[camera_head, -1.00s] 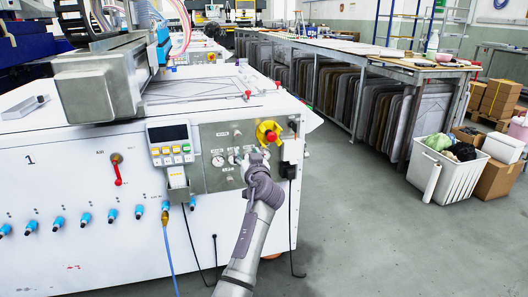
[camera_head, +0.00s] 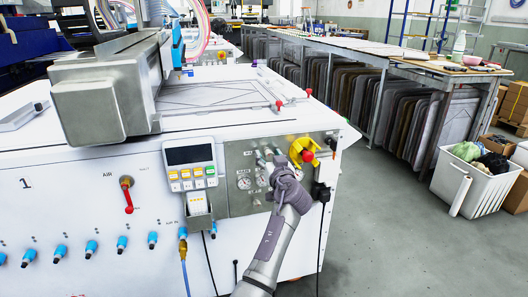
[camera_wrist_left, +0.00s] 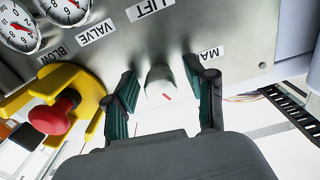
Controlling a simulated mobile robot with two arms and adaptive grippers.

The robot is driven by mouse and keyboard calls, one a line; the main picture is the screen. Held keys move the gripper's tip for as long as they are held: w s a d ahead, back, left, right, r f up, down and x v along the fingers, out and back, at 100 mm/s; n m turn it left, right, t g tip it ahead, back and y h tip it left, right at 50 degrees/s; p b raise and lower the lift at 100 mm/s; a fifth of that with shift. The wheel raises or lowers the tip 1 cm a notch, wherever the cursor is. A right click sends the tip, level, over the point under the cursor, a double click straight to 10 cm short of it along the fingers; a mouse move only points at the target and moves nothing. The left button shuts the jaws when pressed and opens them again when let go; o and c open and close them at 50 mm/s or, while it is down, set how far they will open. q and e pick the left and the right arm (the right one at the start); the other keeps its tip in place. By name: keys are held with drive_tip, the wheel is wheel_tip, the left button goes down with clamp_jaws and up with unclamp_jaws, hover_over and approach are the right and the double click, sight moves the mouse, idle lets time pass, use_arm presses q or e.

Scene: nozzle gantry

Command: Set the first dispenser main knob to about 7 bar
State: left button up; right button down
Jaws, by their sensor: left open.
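The grey metal control panel (camera_head: 234,160) is on the right part of the white machine's front. My right gripper is not in view.
A red stop button (camera_wrist_left: 55,116) on a yellow mount (camera_wrist_left: 80,84) is close beside one finger.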

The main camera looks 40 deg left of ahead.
use_arm(q)
drive_tip(key=shift+d+r, duration=0.1)
clamp_jaws()
idle(0.4)
